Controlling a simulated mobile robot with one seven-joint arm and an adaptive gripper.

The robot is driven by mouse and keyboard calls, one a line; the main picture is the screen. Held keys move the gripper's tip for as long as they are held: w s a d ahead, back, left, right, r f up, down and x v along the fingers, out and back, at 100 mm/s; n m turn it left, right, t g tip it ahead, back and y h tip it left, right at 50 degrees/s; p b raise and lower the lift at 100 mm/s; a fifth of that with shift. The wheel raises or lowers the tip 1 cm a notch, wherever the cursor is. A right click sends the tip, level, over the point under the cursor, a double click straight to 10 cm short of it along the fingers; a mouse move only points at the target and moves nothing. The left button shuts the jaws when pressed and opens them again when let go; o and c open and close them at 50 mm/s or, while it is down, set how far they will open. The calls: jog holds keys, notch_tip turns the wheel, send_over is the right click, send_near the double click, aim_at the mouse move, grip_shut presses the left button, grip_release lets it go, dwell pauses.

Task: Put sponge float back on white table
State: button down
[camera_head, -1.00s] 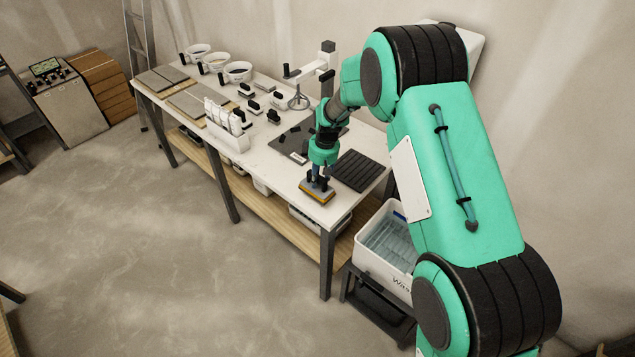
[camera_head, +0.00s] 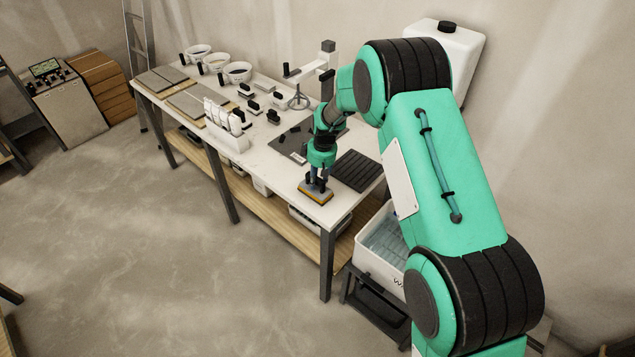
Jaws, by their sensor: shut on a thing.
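The sponge float (camera_head: 315,194) has a grey top plate and an orange-yellow sponge edge. It is at the near right corner of the white table (camera_head: 276,178), left of a black ribbed mat. My gripper (camera_head: 317,184) is above the float, pointing down, and is shut on it. The fingers hide most of the handle. The float looks level and at or very close to the tabletop; I cannot tell whether it is touching.
The black ribbed mat (camera_head: 356,170) lies to the right of the float. A dark sheet (camera_head: 286,146) lies behind. A white wash tub (camera_head: 372,254) stands beyond the table's right end. Bowls (camera_head: 236,73), small black-handled tools and a white holder (camera_head: 228,140) fill the far part.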

jog(key=shift+f, duration=0.25)
jog(key=c, duration=1.4)
grip_release()
jog(key=r, duration=0.4)
jog(key=r+p, duration=0.1)
jog(key=r, duration=0.3)
jog(key=s+d+r+p, duration=0.1)
jog(key=r, duration=0.3)
jog(key=shift+r, duration=0.15)
